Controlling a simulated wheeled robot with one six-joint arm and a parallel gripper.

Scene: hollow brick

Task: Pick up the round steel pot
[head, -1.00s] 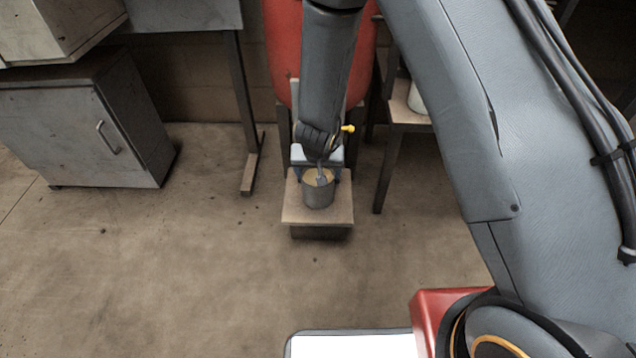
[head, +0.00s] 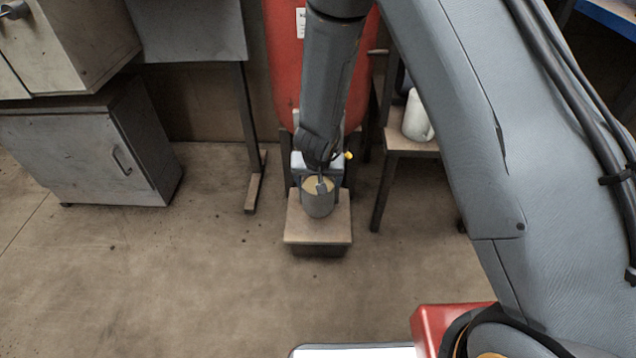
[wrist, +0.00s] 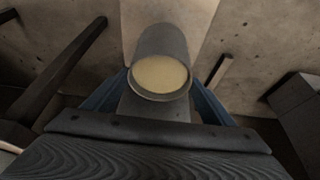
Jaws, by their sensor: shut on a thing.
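The round steel pot (head: 318,206) is a grey cylinder with a pale yellow inside. In the head view it is over a low stool with a light wooden top (head: 318,230). My gripper (head: 321,186) comes down from behind and is shut on the pot at its rim, with a grey finger tip showing inside the opening. In the wrist view the pot (wrist: 162,45) is upper middle, its open mouth facing the camera. The pot looks upright and slightly above the stool top, though the gap under it is hard to see.
A red tank (head: 285,70) stands behind the stool. A wooden stand at the right bears a white jug (head: 417,118). The floor in front is clear.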

